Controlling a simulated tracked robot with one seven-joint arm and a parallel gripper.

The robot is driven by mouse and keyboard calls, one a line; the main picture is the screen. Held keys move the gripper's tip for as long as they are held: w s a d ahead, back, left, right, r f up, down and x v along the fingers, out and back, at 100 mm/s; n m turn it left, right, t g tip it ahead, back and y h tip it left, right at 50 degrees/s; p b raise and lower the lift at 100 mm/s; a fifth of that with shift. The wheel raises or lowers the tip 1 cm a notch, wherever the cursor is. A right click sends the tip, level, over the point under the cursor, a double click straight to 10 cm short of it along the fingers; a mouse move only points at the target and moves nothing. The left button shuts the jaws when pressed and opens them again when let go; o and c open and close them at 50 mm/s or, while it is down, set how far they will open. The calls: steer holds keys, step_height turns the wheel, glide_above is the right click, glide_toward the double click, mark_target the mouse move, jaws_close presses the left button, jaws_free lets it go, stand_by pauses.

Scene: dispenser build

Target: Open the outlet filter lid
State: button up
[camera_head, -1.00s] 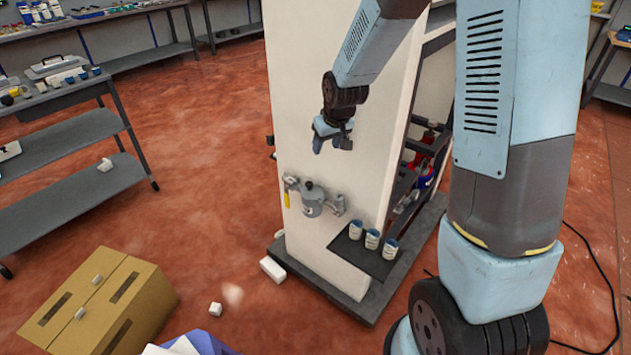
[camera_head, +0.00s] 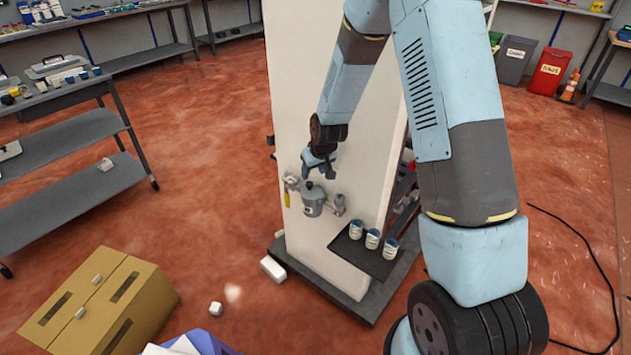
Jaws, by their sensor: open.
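The outlet filter (camera_head: 313,203) is a small grey metal pot with a lid (camera_head: 309,186). It is mounted low on the front of the tall white dispenser panel (camera_head: 302,95), between a fitting with a yellow handle (camera_head: 288,198) on its left and a grey fitting (camera_head: 339,205) on its right. The lid appears closed. My gripper (camera_head: 319,172) is open and points down just above the filter, close to the lid. It holds nothing that I can see. Whether a finger touches the lid cannot be told at this size.
A dark shelf (camera_head: 345,247) with white-and-blue cups (camera_head: 372,240) juts out below right of the filter. A cardboard box (camera_head: 95,305), a white block (camera_head: 272,269) and a small white cube (camera_head: 215,308) lie on the red floor. A black cable (camera_head: 590,255) runs at right.

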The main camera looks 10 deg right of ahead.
mark_target(309, 183)
steer(key=x, duration=0.7)
steer(key=shift+w+f, duration=0.1)
steer(key=shift+c, duration=0.3)
jaws_close()
